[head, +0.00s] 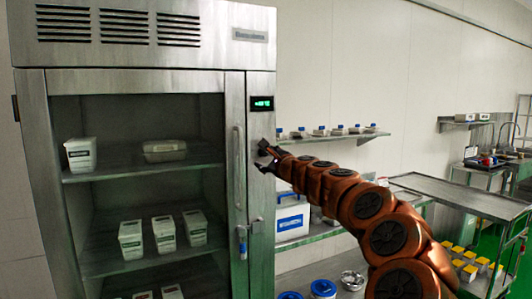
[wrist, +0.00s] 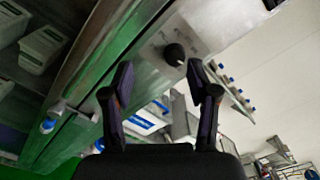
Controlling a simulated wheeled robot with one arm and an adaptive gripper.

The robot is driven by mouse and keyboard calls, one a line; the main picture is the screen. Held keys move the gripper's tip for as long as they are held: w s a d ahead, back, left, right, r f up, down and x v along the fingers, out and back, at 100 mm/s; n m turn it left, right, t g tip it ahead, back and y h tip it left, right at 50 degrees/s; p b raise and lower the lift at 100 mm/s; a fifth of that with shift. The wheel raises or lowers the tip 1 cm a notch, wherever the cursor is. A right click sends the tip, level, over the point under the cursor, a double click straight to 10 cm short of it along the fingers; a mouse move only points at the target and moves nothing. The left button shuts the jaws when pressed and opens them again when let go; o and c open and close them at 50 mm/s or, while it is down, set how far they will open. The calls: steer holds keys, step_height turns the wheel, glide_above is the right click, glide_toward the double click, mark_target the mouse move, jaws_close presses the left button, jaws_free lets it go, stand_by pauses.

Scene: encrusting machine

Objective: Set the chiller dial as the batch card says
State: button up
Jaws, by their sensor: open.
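The chiller (head: 238,205) is a tall steel cabinet with a glass door and a green-lit display (head: 262,103) on its right front strip. The chiller dial (wrist: 174,54) is a dark round knob on a pale plate in the wrist view, above and between the fingertips. My gripper (wrist: 160,82) is open and empty, its two dark fingers apart and not around the dial. In the head view my gripper (head: 266,156) is at the right front strip, below the display, and the dial is not clearly seen. The display's digits are too small to read. No batch card can be made out.
The chiller's long vertical door handle (head: 238,168) stands left of my gripper. Tubs sit on shelves behind the glass. A wall shelf (head: 335,137) with small blue-capped jars is to the right. A steel table (head: 465,195) stands further right.

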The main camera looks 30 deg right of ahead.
mark_target(266, 154)
steer(key=shift+m+h, duration=0.6)
steer(key=shift+m, duration=0.1)
steer(key=shift+w+d+f+p, duration=0.1)
steer(key=shift+w+d+p, duration=0.3)
steer(key=shift+w+d, duration=0.5)
steer(key=shift+w+d+r+p, duration=0.1)
steer(key=shift+w+d+p, duration=0.35)
steer(key=shift+w, duration=0.75)
steer(key=shift+w+d+f+p, duration=0.1)
steer(key=shift+w+d+p, duration=0.25)
steer(key=shift+w+d, duration=0.55)
steer(key=shift+w+a+f, duration=0.1)
steer(key=shift+w+a, duration=0.05)
steer(key=shift+w, duration=0.65)
steer(key=shift+c, duration=0.4)
jaws_close()
